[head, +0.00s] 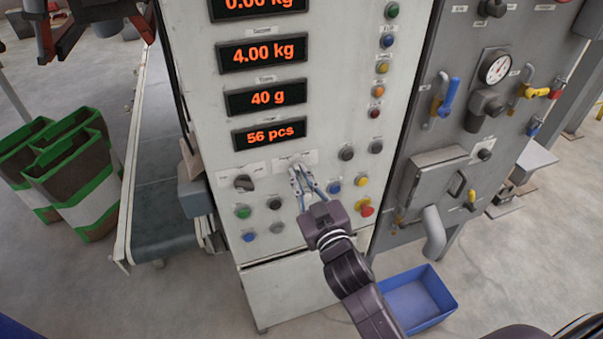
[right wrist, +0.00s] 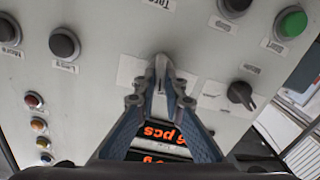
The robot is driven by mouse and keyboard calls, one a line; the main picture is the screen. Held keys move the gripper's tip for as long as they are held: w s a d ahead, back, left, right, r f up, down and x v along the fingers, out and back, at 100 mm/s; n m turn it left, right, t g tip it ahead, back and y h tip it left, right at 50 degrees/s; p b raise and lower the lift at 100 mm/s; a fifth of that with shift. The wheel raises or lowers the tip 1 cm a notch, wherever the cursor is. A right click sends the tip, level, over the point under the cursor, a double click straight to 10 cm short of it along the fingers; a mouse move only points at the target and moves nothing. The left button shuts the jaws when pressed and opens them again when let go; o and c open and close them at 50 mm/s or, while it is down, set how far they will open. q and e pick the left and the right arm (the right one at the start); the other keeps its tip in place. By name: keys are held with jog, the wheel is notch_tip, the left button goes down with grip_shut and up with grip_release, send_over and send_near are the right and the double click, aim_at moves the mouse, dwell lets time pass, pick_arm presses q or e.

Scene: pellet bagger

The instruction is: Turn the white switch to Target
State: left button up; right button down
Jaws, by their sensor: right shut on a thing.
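The white switch (head: 296,165) is on the pale control panel, below the "56 pcs" display and right of a black rotary switch. My right gripper (head: 298,177) reaches up to it from below with its fingers shut on it. In the right wrist view, the fingertips (right wrist: 166,85) close around the white switch (right wrist: 159,66), and they hide much of it. The small print on the label plate around it is too small to read, so I cannot tell its position.
The black rotary switch (head: 244,183) and several push buttons, including a red emergency stop (head: 366,209), sit close around the gripper. A grey cabinet (head: 470,110) with valves stands on the right. A blue bin (head: 418,300) lies on the floor below. A conveyor (head: 160,180) runs on the left.

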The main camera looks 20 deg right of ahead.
jog(key=shift+a+n, duration=0.1)
jog(key=shift+n, duration=1.4)
jog(key=shift+p, duration=0.3)
jog(key=c, duration=2)
grip_release()
jog(key=s, duration=1.2)
jog(key=shift+d, duration=0.2)
